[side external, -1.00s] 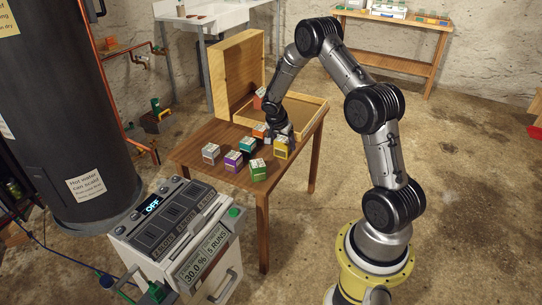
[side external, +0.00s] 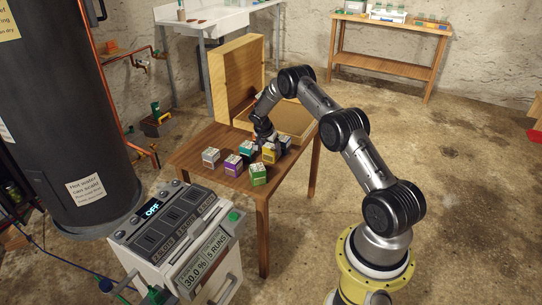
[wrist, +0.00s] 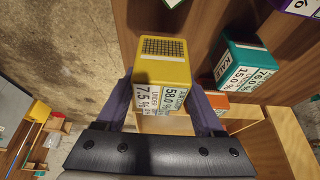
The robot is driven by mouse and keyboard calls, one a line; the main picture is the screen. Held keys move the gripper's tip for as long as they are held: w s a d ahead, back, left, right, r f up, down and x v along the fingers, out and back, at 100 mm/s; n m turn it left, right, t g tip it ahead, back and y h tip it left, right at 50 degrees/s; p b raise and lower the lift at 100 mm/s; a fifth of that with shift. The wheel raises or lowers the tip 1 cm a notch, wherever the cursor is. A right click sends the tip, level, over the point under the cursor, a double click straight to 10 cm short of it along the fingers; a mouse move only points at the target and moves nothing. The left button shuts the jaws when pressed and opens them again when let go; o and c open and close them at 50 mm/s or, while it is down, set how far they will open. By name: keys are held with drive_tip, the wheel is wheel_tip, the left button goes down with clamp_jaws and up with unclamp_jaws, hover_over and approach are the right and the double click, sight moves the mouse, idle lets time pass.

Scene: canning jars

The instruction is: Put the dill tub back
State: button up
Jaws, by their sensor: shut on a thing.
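My gripper (wrist: 165,105) is shut on a yellow tub (wrist: 160,62), with one finger on each side of it. The tub has a black grid on one yellow face and white labels reading 58.0 % and 7.5 %. I cannot read the word dill on any tub. In the side view my gripper (side external: 264,136) is over the table among the tubs, with a yellow tub (side external: 269,154) just below it. I cannot tell whether the held tub touches the table.
A teal tub (wrist: 243,66) and an orange tub (wrist: 235,112) are close on the right. Grey (side external: 211,156), purple (side external: 233,166) and green (side external: 258,175) tubs stand on the wooden table (side external: 200,177). The open wooden case (side external: 231,82) is at the back.

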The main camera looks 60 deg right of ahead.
sight(271, 155)
drive_tip(key=shift+f, duration=1.6)
drive_tip(key=shift+f, duration=0.2)
drive_tip(key=o, duration=1.4)
drive_tip(key=shift+r, duration=0.1)
